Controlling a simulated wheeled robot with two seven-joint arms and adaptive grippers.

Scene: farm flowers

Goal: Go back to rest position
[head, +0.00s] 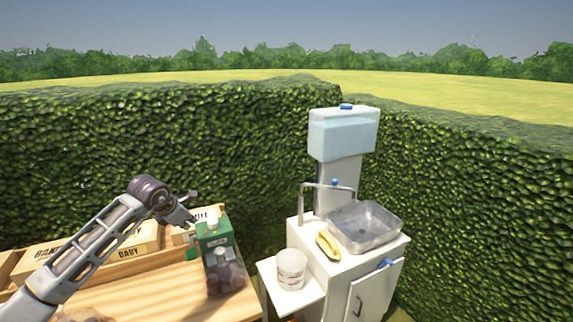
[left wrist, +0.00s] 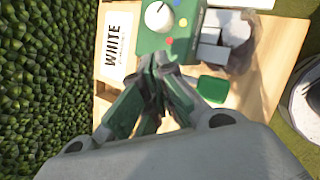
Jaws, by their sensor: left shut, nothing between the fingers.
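My left gripper (head: 190,205) is over the far right part of the wooden table, beside a green carton (head: 214,235). In the left wrist view the two fingers of the gripper (left wrist: 157,65) are together with nothing between them. My right gripper is not in view.
The wooden table (head: 150,300) holds several labelled wooden boxes (head: 130,247) and a dark-filled container (head: 224,275). To the right stands a white sink unit (head: 325,278) with a white bucket (head: 291,268) and yellow item (head: 328,245). A hedge (head: 250,140) closes off the back.

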